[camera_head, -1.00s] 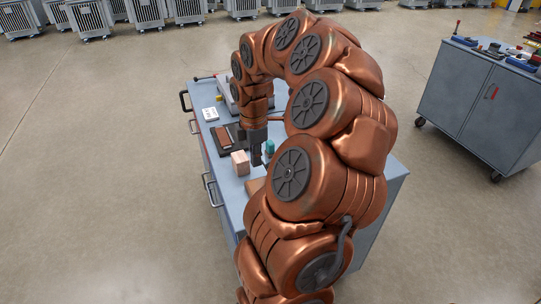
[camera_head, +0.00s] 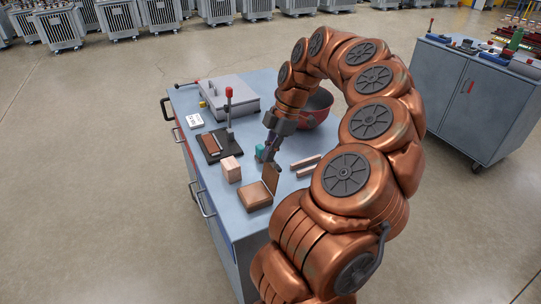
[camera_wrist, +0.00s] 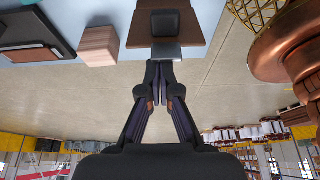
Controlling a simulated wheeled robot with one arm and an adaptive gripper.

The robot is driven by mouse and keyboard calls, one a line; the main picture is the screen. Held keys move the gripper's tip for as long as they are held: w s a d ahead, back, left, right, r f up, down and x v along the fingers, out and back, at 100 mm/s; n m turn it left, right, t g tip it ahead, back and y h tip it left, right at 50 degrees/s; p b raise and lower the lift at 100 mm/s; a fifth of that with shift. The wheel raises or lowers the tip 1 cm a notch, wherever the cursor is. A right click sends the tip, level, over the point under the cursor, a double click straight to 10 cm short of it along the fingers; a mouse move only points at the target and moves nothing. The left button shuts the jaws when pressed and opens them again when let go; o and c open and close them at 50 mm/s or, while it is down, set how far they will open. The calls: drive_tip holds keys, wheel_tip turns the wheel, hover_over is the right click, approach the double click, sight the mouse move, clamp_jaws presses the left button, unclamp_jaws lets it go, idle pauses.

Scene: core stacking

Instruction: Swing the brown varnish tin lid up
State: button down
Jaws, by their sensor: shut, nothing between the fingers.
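The brown varnish tin (camera_head: 256,196) is a low square box on the grey-blue workbench. Its lid (camera_head: 271,177) stands up, roughly upright, along the tin's right side. In the wrist view a brown square shape with a dark inset (camera_wrist: 165,23) shows at the top, just beyond the fingertips; which part is lid and which is tin is hard to tell there. My gripper (camera_head: 267,159) is just behind the lid, pointing down over the bench. In the wrist view my gripper (camera_wrist: 160,68) has its fingers together with nothing between them. Any contact with the lid cannot be made out.
A pinkish block (camera_head: 231,170) stands left of the tin, near a black stand with a red-knobbed lever (camera_head: 229,108). A teal item (camera_head: 260,152) is beside my fingers.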

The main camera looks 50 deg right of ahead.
drive_tip(key=shift+d+r, duration=0.1)
drive_tip(key=shift+r, duration=0.05)
idle(0.6)
drive_tip(key=shift+r, duration=0.75)
drive_tip(key=d+p+v, duration=0.1)
drive_tip(key=p+v, duration=0.3)
drive_tip(key=v, duration=0.5)
drive_tip(key=shift+s+d, duration=0.2)
drive_tip(key=shift+s, duration=0.05)
idle(0.4)
drive_tip(key=a+r+m+g+h, duration=0.1)
drive_tip(key=a+r+m+h, duration=0.2)
drive_tip(key=a, duration=2.1)
drive_tip(key=s+a+f+m, duration=0.3)
drive_tip(key=s, duration=0.3)
drive_tip(key=s+a+f+m+g, duration=0.1)
drive_tip(key=s+a+f+m, duration=0.2)
drive_tip(key=s, duration=0.3)
drive_tip(key=s+a+f+m+g+h, duration=0.1)
drive_tip(key=s+a+f+m, duration=0.2)
drive_tip(key=s+f+m, duration=0.1)
drive_tip(key=s+m, duration=0.1)
drive_tip(key=s, duration=0.1)
drive_tip(key=shift+s+f, duration=0.15)
drive_tip(key=shift+s, duration=0.25)
